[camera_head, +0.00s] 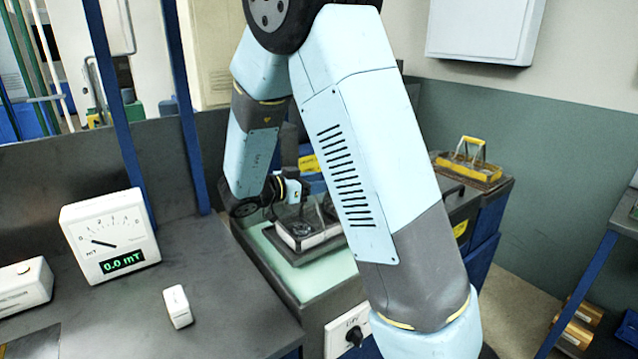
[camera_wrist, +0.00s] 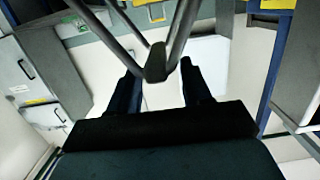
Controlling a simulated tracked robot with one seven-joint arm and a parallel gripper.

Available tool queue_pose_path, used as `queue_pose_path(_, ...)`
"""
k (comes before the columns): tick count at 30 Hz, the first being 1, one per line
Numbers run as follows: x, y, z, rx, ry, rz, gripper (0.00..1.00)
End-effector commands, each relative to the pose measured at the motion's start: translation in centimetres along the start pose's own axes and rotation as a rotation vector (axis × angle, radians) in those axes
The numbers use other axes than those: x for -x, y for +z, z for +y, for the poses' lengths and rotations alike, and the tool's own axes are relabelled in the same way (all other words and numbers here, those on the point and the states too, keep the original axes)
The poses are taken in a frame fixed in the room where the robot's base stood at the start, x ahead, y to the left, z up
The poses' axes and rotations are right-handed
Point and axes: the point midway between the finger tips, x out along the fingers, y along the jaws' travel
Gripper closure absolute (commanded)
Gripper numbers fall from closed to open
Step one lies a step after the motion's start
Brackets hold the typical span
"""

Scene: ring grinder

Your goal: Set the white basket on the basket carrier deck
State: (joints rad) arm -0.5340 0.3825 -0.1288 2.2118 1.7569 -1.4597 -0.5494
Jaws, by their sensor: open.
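The white basket (camera_head: 308,243) sits on a dark plate on the pale green top of the machine in the head view, with dark round parts in it. My arm hides its right side. My gripper (camera_head: 295,190) is just above the basket, small and partly hidden. In the wrist view my gripper (camera_wrist: 158,76) is open, with one dark finger on each side of a dark handle piece (camera_wrist: 155,62) with bars. I cannot tell whether the fingers touch it. A dark cart top (camera_head: 496,184) behind my arm may be the carrier deck; much of it is hidden.
A yellow-handled tray (camera_head: 468,168) stands on the dark cart top at the right. A meter (camera_head: 110,236) reading 0.0 mT and a small white block (camera_head: 177,306) stand on the left bench. A blue-legged bench (camera_head: 583,285) is at the right edge.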

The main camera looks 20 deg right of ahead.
Motion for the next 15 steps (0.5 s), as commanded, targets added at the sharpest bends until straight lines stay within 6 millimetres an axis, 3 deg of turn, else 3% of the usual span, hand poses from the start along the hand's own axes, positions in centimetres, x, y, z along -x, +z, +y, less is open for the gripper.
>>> queue_pose_path(15, 9.2, 0.0, 0.0, 0.001, -0.004, -0.001, 0.51)
